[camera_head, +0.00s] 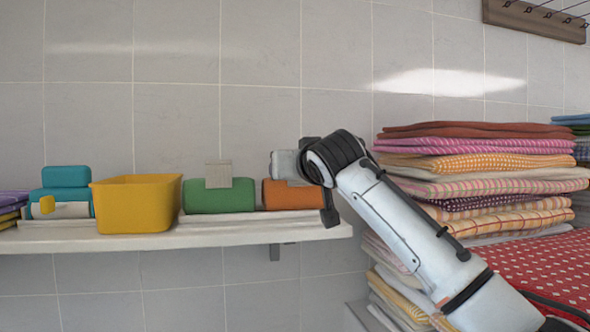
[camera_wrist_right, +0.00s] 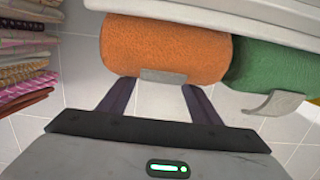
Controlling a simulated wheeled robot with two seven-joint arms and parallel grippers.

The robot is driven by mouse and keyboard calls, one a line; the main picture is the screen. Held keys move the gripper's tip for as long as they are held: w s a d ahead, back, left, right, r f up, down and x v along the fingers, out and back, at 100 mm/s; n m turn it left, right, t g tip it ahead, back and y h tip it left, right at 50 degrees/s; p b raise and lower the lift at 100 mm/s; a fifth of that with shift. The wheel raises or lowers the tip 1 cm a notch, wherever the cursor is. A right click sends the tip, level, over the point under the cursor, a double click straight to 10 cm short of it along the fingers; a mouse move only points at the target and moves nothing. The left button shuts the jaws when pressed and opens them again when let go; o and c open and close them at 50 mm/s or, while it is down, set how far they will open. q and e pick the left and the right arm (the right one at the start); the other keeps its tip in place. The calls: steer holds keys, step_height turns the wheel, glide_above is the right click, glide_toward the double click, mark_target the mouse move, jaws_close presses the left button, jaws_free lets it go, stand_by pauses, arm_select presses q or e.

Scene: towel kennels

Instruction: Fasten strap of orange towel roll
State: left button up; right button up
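The orange towel roll (camera_head: 292,195) lies at the right end of the shelf, partly hidden behind my right arm. In the right wrist view the orange roll (camera_wrist_right: 160,48) lies directly ahead of my right gripper (camera_wrist_right: 159,87). Its grey strap end (camera_wrist_right: 167,76) stands out from the roll and is not pressed flat. My right gripper is open, its two dark fingers on either side of the strap end. I cannot tell whether they touch the roll. In the head view the strap and fingertips are hard to make out. My left gripper is not in view.
A green roll (camera_head: 218,196) with a raised strap end (camera_head: 218,174) lies just left of the orange one. A yellow bin (camera_head: 136,204) and teal rolls (camera_head: 66,178) stand farther left on the shelf (camera_head: 150,241). Folded towels (camera_head: 480,165) are stacked high at right.

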steer(key=shift+s+d+b, duration=0.2)
steer(key=shift+s+b, duration=0.35)
steer(key=shift+s, duration=0.05)
steer(key=b+v, duration=0.3)
steer(key=v, duration=0.6)
